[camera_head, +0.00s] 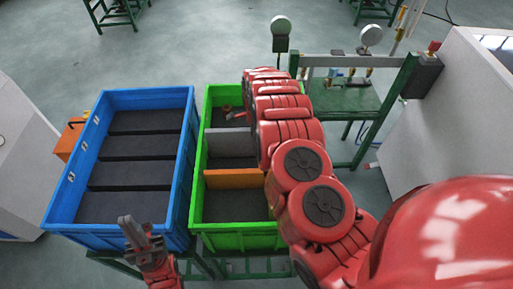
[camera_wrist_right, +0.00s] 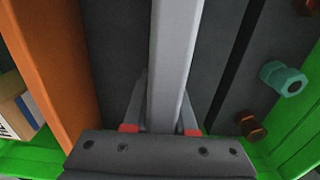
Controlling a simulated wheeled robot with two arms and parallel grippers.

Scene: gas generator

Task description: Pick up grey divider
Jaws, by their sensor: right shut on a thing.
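The grey divider (camera_head: 230,142) stands upright across the green crate (camera_head: 203,130). It is a long pale grey bar in the right wrist view (camera_wrist_right: 174,60). My right gripper (camera_wrist_right: 163,115) is shut on it, one finger on each side. The head view hides this gripper behind my right arm. My left gripper (camera_head: 136,230) is at the front edge of the blue crate (camera_head: 60,200), apart from the divider; whether its fingers are parted is too small to tell.
An orange divider (camera_head: 233,178) stands in the green crate, nearer me; it also shows in the wrist view (camera_wrist_right: 50,70). A teal fitting (camera_wrist_right: 283,78) and a brown nut (camera_wrist_right: 251,125) lie beyond the grey divider. The blue crate has several empty-looking dark compartments.

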